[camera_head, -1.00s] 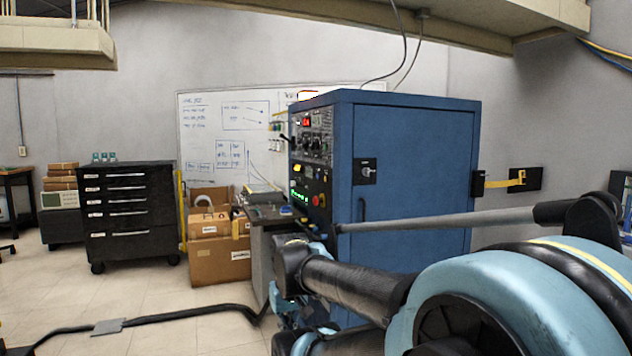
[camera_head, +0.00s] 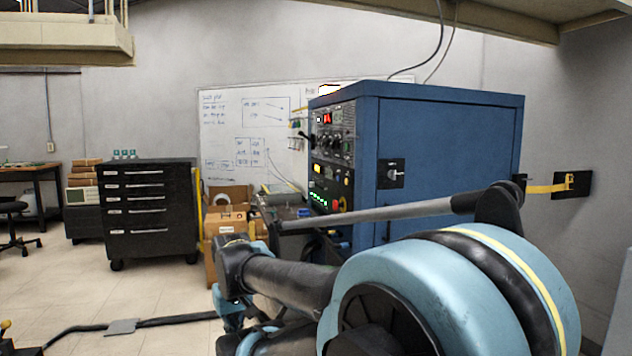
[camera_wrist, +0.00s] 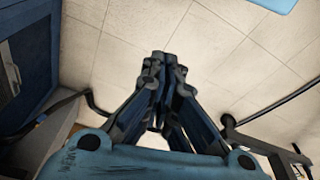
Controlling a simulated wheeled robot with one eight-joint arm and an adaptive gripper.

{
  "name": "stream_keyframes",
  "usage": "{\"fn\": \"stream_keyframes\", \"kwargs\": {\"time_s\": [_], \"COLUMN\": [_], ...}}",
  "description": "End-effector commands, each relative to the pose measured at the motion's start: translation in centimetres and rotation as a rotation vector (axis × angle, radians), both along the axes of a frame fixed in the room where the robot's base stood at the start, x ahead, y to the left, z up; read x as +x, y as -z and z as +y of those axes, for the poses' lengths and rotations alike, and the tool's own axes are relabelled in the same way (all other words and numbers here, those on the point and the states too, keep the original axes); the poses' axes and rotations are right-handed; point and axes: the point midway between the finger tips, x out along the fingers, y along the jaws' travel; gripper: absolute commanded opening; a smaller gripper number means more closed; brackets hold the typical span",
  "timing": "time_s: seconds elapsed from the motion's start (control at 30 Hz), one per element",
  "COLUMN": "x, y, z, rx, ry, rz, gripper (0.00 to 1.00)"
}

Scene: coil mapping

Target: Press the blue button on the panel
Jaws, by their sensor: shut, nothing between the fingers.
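The control panel (camera_head: 331,160) is on the narrow left face of a tall blue cabinet (camera_head: 440,140). It carries dark knobs, a red display, green lights, a yellow patch and a red knob. I cannot make out a blue button on it at this size and angle. My gripper (camera_wrist: 167,62) shows in the wrist view with its dark fingers shut and empty, above the pale tiled floor. In the head view my arm crosses the lower right, in front of the cabinet's lower part, and my gripper cannot be made out clearly. The panel is not visible in the wrist view.
A small desk (camera_head: 285,222) and cardboard boxes (camera_head: 226,223) stand left of the cabinet. A black drawer unit (camera_head: 150,213) is farther left. A black cable (camera_head: 175,321) with a grey plate runs across the floor. Open tiles lie at the left front.

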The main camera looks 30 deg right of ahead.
Motion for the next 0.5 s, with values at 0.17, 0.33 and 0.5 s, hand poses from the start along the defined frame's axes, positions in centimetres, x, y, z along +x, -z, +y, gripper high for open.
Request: {"fn": "stream_keyframes", "kwargs": {"time_s": [0.17,0.33,0.5], "x": [-0.02,-0.02,-0.18], "y": [0.02,0.01,-0.95], "z": [0.0,0.01,-0.6], "rx": [0.0,0.0,-0.018], "ry": [0.0,0.0,0.015], "rz": [0.0,0.0,-0.024], "gripper": [0.0,0.0,0.0]}}
